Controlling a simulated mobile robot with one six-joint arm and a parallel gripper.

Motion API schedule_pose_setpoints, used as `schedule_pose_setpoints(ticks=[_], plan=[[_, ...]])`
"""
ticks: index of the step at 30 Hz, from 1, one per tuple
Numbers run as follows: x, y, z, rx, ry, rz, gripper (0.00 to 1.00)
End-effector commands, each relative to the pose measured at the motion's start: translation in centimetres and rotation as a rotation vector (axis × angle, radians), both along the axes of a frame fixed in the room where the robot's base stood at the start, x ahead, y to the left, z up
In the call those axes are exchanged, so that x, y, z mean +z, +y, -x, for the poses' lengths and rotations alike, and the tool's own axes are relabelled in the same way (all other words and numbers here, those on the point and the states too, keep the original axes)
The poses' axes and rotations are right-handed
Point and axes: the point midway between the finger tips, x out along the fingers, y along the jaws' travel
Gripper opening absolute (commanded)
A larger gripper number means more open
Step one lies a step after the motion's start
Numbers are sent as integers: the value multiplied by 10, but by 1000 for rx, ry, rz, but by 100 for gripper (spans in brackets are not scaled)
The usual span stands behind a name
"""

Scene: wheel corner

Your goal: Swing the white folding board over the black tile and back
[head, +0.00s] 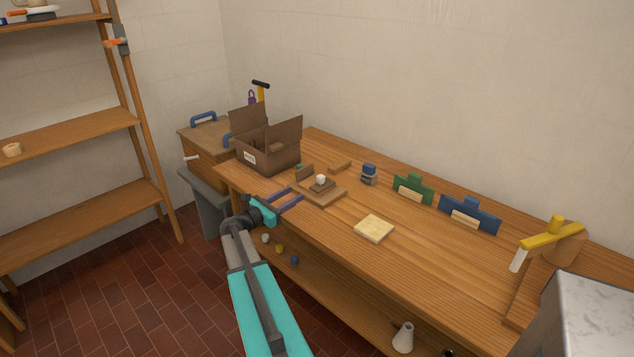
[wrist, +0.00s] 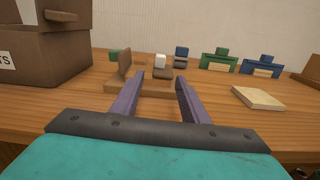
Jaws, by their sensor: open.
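I cannot make out a white folding board or a black tile in either view. A pale cream square slab (head: 374,229) lies flat on the bench, and it also shows at the right in the wrist view (wrist: 258,98); I cannot tell whether it folds. My gripper (head: 294,193) is open and empty at the bench's near left edge. In the wrist view its purple fingers (wrist: 158,82) stand apart, pointing at a small wooden base (head: 323,196) with an upright flap and a white knob (wrist: 160,61). The slab lies to the right of the fingers, apart from them.
An open cardboard box (head: 268,158) stands left of my gripper. A blue block (head: 369,174), a green stand (head: 413,188) and a blue stand (head: 469,214) line the back. A yellow lever (head: 548,233) rises at the right. The bench (head: 430,256) is clear right of the slab.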

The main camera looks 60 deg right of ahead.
Motion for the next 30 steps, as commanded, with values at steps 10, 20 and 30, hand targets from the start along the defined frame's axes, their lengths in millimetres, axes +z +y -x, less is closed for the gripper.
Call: schedule_pose_setpoints(ticks=[10,20,30], plan=[[1,-21,5,-1,1,0,41],[1,-66,16,-2,0,0,41],[1,-111,28,-1,0,0,41]])
